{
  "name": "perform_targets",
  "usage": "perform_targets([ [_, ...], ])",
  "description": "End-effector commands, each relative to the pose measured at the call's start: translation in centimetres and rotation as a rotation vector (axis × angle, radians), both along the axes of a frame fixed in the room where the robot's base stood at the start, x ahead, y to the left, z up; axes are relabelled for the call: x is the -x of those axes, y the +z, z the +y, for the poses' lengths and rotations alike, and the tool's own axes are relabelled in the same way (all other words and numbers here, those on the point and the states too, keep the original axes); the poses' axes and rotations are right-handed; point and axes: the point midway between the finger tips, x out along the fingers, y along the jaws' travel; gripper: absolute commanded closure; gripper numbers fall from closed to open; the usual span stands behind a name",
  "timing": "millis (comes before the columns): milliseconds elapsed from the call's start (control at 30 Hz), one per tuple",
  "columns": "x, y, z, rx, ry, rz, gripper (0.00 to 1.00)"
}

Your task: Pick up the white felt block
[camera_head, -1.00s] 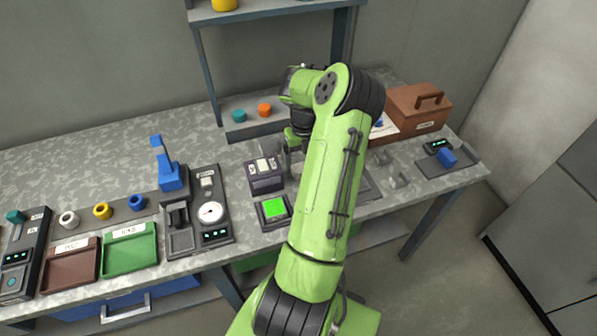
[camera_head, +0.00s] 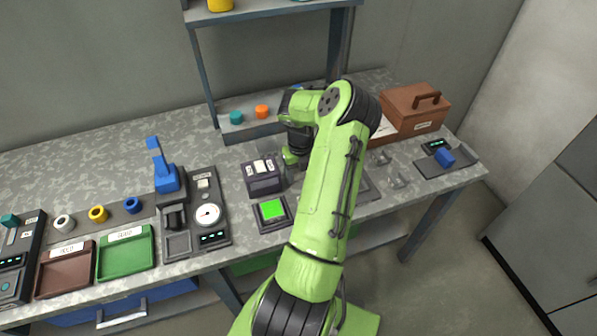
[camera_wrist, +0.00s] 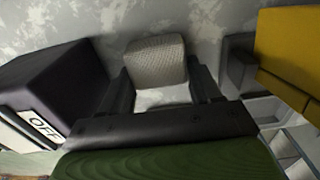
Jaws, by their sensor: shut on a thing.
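The white felt block (camera_wrist: 157,62) shows in the wrist view as a pale, textured block between the two dark fingers of my gripper (camera_wrist: 160,88). My gripper is shut on it, with a finger against each side. The mottled grey worktop shows behind the block; I cannot tell how far the block is from it. In the head view my gripper (camera_head: 291,165) is low over the bench, beside the dark switch box, mostly covered by my arm. The felt block is hidden there.
A dark box with an OFF label (camera_wrist: 45,125) stands close left of my gripper in the wrist view. A yellow object (camera_wrist: 290,50) is close on the right. In the head view, a green-screened pad (camera_head: 272,211) lies in front and a brown toolbox (camera_head: 413,108) stands back right.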

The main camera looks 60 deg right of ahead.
Motion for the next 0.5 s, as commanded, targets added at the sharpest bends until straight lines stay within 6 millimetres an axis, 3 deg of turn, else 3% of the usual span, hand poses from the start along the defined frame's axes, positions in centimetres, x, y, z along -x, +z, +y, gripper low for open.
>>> perform_targets([
  [267,0.0,0.3,0.0,0.001,0.0,0.0,0.66],
  [367,0.0,1.9,-0.1,0.004,0.0,0.0,0.66],
  [500,0.0,5.7,-0.1,0.006,-0.001,0.001,0.66],
])
